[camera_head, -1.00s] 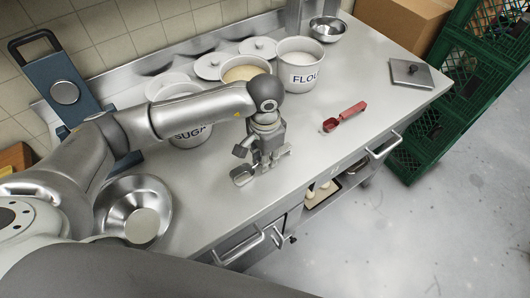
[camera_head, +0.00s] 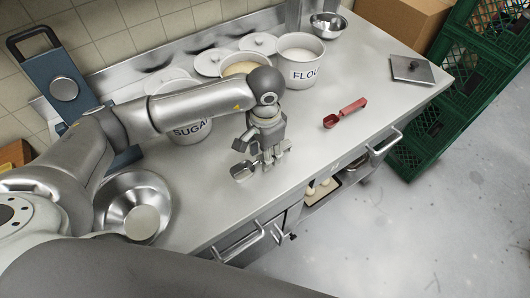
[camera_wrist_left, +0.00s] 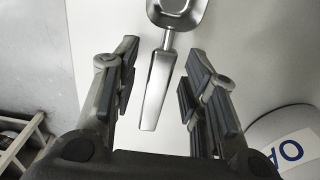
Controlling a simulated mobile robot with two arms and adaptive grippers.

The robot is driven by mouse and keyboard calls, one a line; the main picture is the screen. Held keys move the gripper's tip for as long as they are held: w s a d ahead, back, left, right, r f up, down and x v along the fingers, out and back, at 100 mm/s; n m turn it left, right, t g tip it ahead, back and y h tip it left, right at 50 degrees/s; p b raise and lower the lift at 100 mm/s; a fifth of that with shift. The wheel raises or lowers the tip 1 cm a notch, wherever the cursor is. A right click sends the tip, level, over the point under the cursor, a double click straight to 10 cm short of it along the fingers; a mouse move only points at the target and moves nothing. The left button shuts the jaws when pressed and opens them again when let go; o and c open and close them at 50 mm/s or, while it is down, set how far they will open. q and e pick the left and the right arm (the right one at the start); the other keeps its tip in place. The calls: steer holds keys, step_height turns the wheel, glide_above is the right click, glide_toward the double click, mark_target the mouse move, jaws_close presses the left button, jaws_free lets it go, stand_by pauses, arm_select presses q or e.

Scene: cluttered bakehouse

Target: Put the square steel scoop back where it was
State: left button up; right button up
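The steel scoop (camera_head: 243,171) lies on the steel worktop (camera_head: 300,170) near the front edge, left of the red scoop. In the left wrist view its squarish bowl (camera_wrist_left: 176,10) is at the top, and its flat tapered handle (camera_wrist_left: 157,88) points down between my fingers. My left gripper (camera_head: 264,158) is low over the worktop at the handle. In the left wrist view the left gripper (camera_wrist_left: 162,62) is open, with a gap on both sides of the handle. I cannot tell how far the fingertips are above the worktop. My right gripper is in neither view.
Behind the gripper stand the SUGAR canister (camera_head: 190,131), a second open canister (camera_head: 242,68) and the FLOUR canister (camera_head: 304,74). A red scoop (camera_head: 345,113) lies to the right. A steel bowl (camera_head: 110,204) is at the left.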

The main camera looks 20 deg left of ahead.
arm_select(q)
step_height(320, 180, up, 11)
steer(key=b, duration=0.3)
steer(key=shift+r, duration=0.1)
